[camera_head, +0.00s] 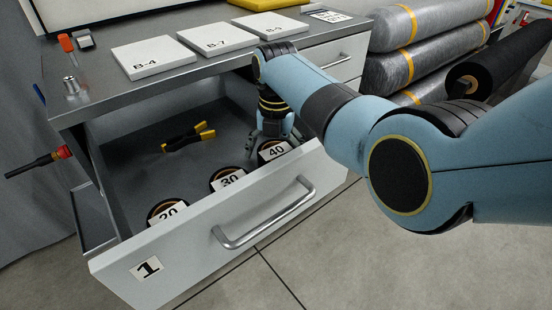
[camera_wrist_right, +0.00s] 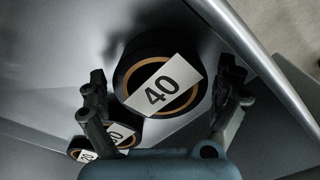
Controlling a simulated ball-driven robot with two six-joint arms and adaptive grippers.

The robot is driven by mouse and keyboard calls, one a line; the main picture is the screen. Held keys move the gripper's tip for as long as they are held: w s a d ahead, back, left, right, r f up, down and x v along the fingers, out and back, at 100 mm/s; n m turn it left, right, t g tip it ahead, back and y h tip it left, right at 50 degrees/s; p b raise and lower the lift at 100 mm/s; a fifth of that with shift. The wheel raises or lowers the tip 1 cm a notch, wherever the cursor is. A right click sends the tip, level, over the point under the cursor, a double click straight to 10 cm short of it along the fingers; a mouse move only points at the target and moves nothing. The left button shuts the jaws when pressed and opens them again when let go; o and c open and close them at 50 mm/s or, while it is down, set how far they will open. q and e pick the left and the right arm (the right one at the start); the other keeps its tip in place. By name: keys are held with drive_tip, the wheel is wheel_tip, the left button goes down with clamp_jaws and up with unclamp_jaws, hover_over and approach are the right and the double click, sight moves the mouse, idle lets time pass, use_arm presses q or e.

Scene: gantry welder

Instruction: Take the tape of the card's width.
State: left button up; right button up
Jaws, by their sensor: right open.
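Three dark tape rolls with white number labels stand in the open drawer (camera_head: 130,190): the 20 roll (camera_head: 167,213), the 30 roll (camera_head: 228,180) and the 40 roll (camera_head: 274,151). My right gripper (camera_head: 272,133) points down into the drawer over the 40 roll. In the right wrist view the 40 roll (camera_wrist_right: 150,68) lies between the two spread fingers (camera_wrist_right: 160,103), with room on both sides; the 30 roll (camera_wrist_right: 122,138) is partly hidden by a finger. A small card (camera_head: 330,16) lies on the worktop; I cannot read its text. My left gripper is out of view.
A black and yellow clamp (camera_head: 188,137) lies farther back in the drawer. The drawer front with its handle (camera_head: 265,215) and label 1 stands on the near side. White plates B-4 (camera_head: 152,57) and B-7 (camera_head: 217,38) lie on the worktop. Wrapped rolls (camera_head: 425,60) are stacked at right.

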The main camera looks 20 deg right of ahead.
drive_tip(key=shift+c, duration=0.4)
drive_tip(key=c, duration=1.1)
drive_tip(key=shift+o, duration=0.2)
drive_tip(key=shift+r, duration=0.1)
